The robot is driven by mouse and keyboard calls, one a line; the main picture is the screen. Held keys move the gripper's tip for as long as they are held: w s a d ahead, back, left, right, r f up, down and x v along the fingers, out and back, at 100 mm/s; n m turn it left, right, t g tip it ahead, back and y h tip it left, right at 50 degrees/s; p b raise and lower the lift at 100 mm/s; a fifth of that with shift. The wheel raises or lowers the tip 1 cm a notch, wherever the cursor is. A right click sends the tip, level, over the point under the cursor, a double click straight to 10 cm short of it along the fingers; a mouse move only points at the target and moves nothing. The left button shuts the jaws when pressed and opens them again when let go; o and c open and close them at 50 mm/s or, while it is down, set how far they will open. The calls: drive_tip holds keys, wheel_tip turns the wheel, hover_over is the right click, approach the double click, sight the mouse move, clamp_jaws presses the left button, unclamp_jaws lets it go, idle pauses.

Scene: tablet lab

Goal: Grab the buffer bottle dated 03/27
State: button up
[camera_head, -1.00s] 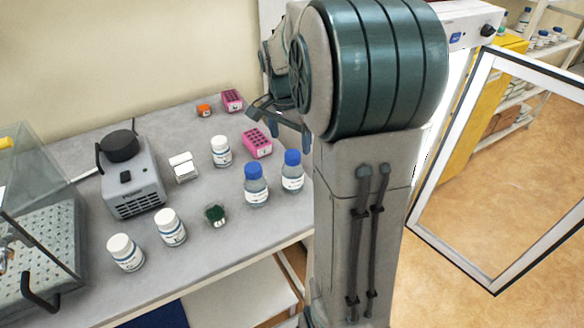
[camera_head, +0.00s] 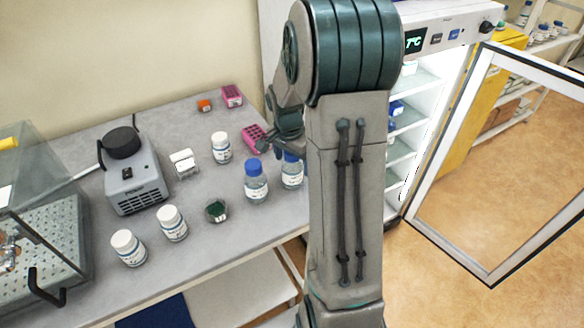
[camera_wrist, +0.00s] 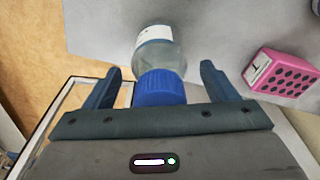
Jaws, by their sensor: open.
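Two clear bottles with blue caps stand upright near the right end of the grey bench, a left one (camera_head: 256,184) and a right one (camera_head: 291,174). Both have white labels whose dates I cannot read. My gripper (camera_head: 284,138) is at the right bottle's cap, which it partly hides. In the wrist view my gripper (camera_wrist: 160,67) is open, with a blue-capped bottle (camera_wrist: 160,54) between its fingers and a gap on each side. It appears to be the right bottle. Part of its white label shows at the top.
A pink rack (camera_head: 252,136) stands close behind the bottles; it also shows in the wrist view (camera_wrist: 284,72). White-capped bottles (camera_head: 172,224) and a small dark green item (camera_head: 216,210) stand to the left. An open fridge door (camera_head: 500,165) is at right.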

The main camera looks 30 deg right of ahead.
drive_tip(key=c, duration=1.3)
drive_tip(key=shift+r, duration=0.15)
